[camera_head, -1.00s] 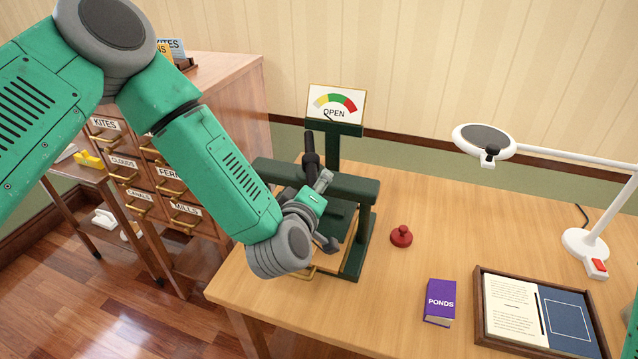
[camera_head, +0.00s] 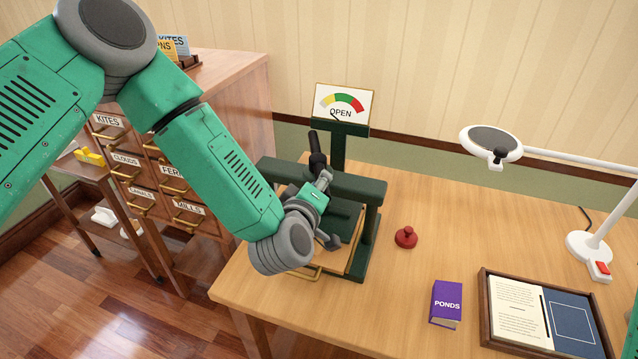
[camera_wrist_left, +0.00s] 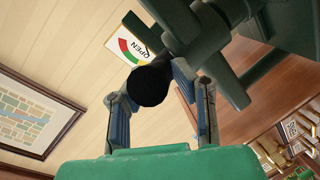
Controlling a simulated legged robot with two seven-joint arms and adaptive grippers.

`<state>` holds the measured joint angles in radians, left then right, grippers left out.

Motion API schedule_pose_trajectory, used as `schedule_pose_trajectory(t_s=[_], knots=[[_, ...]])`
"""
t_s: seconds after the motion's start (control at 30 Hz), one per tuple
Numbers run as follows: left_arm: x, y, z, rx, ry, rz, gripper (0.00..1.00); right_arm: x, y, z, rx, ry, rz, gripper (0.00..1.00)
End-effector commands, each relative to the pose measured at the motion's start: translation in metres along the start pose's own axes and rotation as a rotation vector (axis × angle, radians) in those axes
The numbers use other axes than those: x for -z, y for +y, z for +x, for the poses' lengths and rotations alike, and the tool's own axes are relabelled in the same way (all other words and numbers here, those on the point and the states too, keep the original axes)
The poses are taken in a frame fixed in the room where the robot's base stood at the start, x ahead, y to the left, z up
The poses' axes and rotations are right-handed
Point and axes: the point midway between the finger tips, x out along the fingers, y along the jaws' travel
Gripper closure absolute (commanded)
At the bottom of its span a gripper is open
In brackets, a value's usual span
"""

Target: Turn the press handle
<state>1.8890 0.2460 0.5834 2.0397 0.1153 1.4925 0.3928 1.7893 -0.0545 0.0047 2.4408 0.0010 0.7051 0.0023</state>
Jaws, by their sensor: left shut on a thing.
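The dark green press (camera_head: 372,215) stands on the wooden table, with a gauge sign marked OPEN (camera_head: 345,104) on a post behind it. Its black handle (camera_head: 317,150) sticks up, leaning slightly, at the top of the press. My left gripper (camera_head: 322,184) reaches in from the left and is shut on the handle. In the left wrist view the handle's round black end (camera_wrist_left: 150,84) sits between the two fingers of my left gripper (camera_wrist_left: 158,90). The exact finger contact is partly hidden in the head view. My right gripper is not in view.
A red knobbed object (camera_head: 406,237), a purple PONDS book (camera_head: 446,304) and a framed tray (camera_head: 484,315) lie to the right on the table. A white lamp (camera_head: 585,246) stands at the far right. A labelled drawer cabinet (camera_head: 235,95) is behind my left arm.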

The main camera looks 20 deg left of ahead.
Motion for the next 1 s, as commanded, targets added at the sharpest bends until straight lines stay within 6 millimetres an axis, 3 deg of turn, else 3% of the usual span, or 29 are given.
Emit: schedule_pose_trajectory(t_s=[0.03,0.57,1.0], knots=[[-0.007,-0.009,-0.004,0.019,-0.022,0.006,1.0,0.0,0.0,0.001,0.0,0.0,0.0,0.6],[-0.002,-0.014,-0.005,-0.002,-0.06,0.017,1.0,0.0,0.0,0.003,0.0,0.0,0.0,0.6],[0.013,-0.025,-0.007,-0.093,-0.207,0.053,1.0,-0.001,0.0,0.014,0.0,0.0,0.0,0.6]])
